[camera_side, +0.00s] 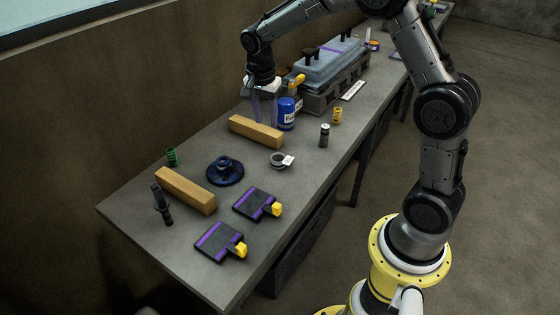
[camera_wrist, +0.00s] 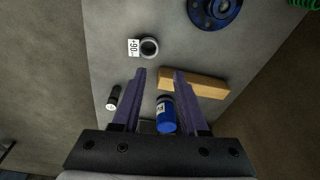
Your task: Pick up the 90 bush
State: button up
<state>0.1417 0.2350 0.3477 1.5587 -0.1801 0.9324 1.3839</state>
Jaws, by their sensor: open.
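The 90 bush is a short grey metal ring (camera_side: 277,159) with a white tag, standing on the bench in front of the nearer end of a wooden block. My gripper (camera_side: 263,112) is open and empty, pointing down above the bench behind the bush, close to the blue can. In the wrist view its two purple fingers (camera_wrist: 160,72) are spread apart. The bush is apart from both fingers.
Wooden blocks (camera_side: 256,132) (camera_side: 185,190), a blue can (camera_side: 286,113), a blue flanged part (camera_side: 225,170), a dark cylinder (camera_side: 324,135), a yellow spring (camera_side: 337,116) and a green spring (camera_side: 172,157) stand around. Two purple-striped dark plates (camera_side: 256,203) lie nearer. An engine block (camera_side: 330,80) stands behind.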

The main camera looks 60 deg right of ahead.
send_over(272, 156)
jog(key=a, duration=0.1)
jog(key=f, duration=0.9)
jog(key=shift+s+a, duration=0.15)
jog(key=shift+s, duration=0.15)
jog(key=shift+w+d+f, duration=0.1)
jog(key=shift+d+f, duration=0.1)
jog(key=shift+f, duration=0.8)
jog(key=shift+w+d+f, duration=0.1)
jog(key=shift+d+f, duration=0.15)
jog(key=shift+f, duration=0.7)
jog(key=shift+w+d+f, duration=0.1)
jog(key=shift+d+f, duration=0.1)
jog(key=shift+f, duration=0.8)
grip_shut()
